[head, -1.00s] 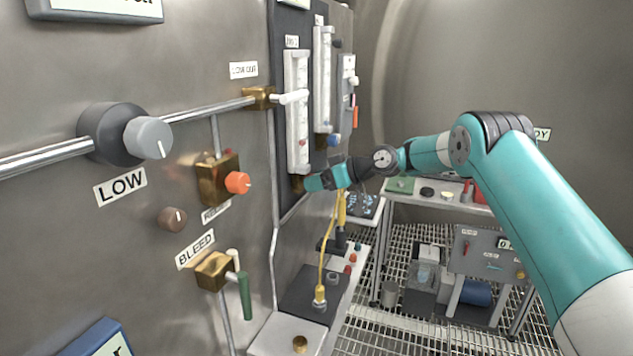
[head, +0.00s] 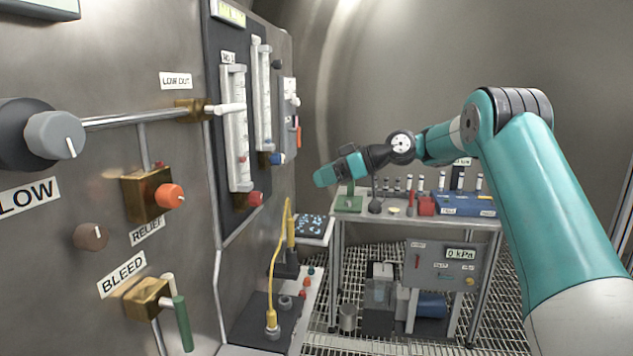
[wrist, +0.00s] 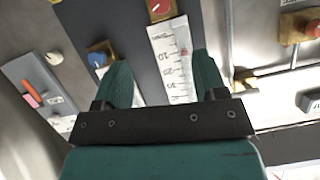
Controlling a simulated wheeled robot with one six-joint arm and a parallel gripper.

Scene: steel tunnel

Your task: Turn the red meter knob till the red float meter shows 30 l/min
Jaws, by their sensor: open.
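The red meter knob (head: 256,199) sits at the foot of the near float meter (head: 236,120) on the dark panel. In the wrist view the red knob (wrist: 160,8) is at the top edge, partly cut off. The meter's white scale (wrist: 172,75) runs down between my fingers, upside down, with a small red float (wrist: 183,52). The exact reading is too small to tell. My gripper (head: 318,180) is right of the knob in the head view, apart from it. In the wrist view my gripper (wrist: 161,60) is open, with nothing between its fingers.
A second meter (head: 262,95) with a blue knob (head: 277,158) stands just beyond. A bench (head: 400,217) with small items stands behind. Open grating lies between.

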